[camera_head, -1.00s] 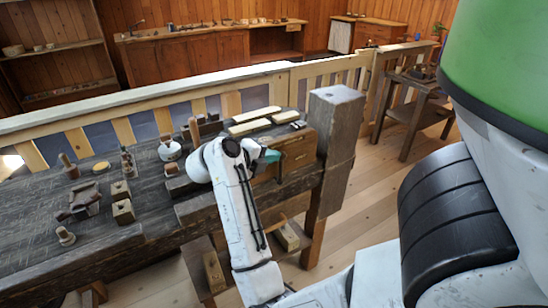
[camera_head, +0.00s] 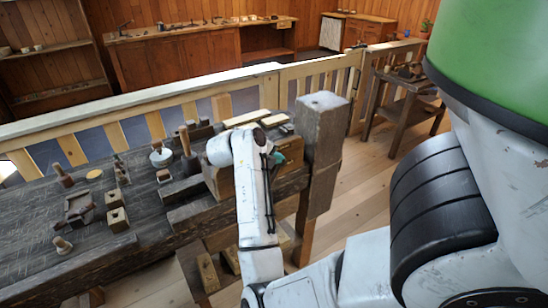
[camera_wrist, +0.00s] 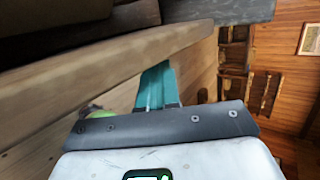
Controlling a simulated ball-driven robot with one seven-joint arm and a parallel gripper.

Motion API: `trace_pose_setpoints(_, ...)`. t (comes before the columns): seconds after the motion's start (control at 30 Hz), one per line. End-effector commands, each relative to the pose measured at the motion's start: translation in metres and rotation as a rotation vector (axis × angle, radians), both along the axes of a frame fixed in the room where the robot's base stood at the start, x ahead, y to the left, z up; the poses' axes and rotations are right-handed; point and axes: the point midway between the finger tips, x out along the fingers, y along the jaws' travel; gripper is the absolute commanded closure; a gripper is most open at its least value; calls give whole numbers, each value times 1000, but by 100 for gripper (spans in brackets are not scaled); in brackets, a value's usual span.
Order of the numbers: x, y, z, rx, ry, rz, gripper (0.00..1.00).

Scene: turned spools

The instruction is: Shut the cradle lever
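A dark cradle-like wooden piece (camera_head: 80,213) lies on the left part of the workbench in the head view; I cannot make out which part of it is a lever. My gripper (camera_head: 279,157) is at the right end of the bench, by the wooden box, well away from that piece. Its teal finger part also shows in the wrist view (camera_wrist: 157,87), below a wooden edge. No object shows held in it, and the gap between the fingers cannot be made out. My white arm hides part of the bench front and box.
The workbench (camera_head: 32,214) carries two small wooden blocks (camera_head: 117,220), a turned spool (camera_head: 62,245), a white round pot (camera_head: 161,157) and an upright peg (camera_head: 185,140). A thick post (camera_head: 322,135) stands at its right end. A railing runs behind.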

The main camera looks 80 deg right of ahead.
Motion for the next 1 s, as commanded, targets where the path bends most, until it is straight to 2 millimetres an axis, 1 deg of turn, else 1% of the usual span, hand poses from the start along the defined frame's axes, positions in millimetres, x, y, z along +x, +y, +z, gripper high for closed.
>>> trace_pose_setpoints(0.03,-4,-2,-2,0,4,-7,100)
trace_pose_setpoints(0.37,-7,-2,-3,1,7,-10,100)
trace_pose_setpoints(0.53,-3,3,1,0,7,-10,100)
trace_pose_setpoints(0.67,9,17,12,-3,4,-6,100)
trace_pose_setpoints(0.8,25,36,29,-3,0,-1,100)
trace_pose_setpoints(1.0,43,60,49,-3,-1,2,100)
